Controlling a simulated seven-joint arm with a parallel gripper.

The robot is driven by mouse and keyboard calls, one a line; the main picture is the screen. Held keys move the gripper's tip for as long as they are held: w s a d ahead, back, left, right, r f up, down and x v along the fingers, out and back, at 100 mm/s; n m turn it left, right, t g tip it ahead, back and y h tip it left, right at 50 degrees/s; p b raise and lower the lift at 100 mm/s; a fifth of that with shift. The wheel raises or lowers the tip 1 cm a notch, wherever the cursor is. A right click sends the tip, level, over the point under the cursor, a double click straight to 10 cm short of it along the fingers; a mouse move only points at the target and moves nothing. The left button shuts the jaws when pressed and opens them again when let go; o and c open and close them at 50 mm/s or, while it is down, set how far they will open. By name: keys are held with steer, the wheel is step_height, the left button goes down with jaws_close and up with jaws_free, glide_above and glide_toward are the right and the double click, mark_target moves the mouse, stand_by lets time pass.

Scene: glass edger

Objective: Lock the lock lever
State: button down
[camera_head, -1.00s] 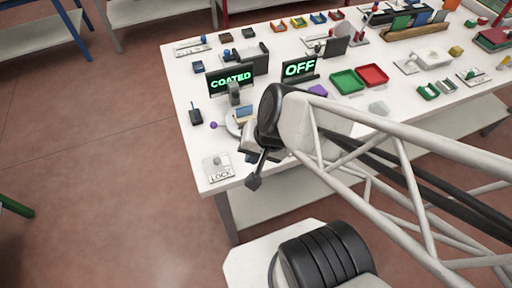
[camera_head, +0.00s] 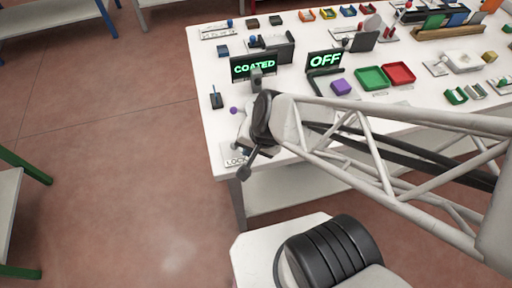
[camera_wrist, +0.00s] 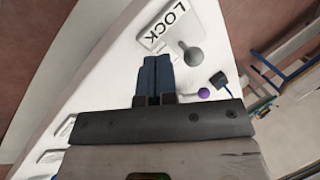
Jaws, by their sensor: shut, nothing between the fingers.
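The lock lever (camera_wrist: 193,56) shows in the wrist view as a grey round knob beside a small slot on the white table. The white LOCK label (camera_wrist: 164,26) lies just beyond it. My gripper (camera_wrist: 155,62) is shut and empty, its dark blue fingers together. In the wrist view the fingertips lie left of the knob, with a visible gap; their height above the table is unclear. In the head view the LOCK label (camera_head: 235,161) is partly covered by my wrist at the table's near left corner, and the lever is hidden.
A purple ball (camera_wrist: 204,93) and a dark box with a blue stick (camera_wrist: 220,81) stand near the lever. The COATED sign (camera_head: 253,67) and OFF sign (camera_head: 325,61) stand behind. Green (camera_head: 371,78) and red trays lie further right.

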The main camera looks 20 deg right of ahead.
steer(key=shift+w+a, duration=0.3)
steer(key=shift+a, duration=0.2)
steer(key=shift+w+r+g, duration=0.4)
steer(key=shift+w+g, duration=0.3)
steer(key=shift+g, duration=0.4)
stand_by(1.3)
steer(key=shift+w+r+m+g, duration=0.1)
steer(key=shift+w+m+g, duration=0.2)
steer(key=shift+w+g, duration=0.35)
steer(key=shift+w+r+m+g, duration=0.1)
steer(key=shift+w+g, duration=0.2)
steer(key=shift+g, duration=0.35)
steer(key=shift+w+f+m+g, duration=0.1)
steer(key=shift+w+g, duration=0.25)
steer(key=shift+g, duration=0.3)
steer(key=shift+w+r+m+g, duration=0.1)
steer(key=shift+w+g, duration=0.2)
steer(key=shift+g, duration=0.35)
steer(key=shift+r, duration=0.2)
steer(key=shift+r, duration=0.6)
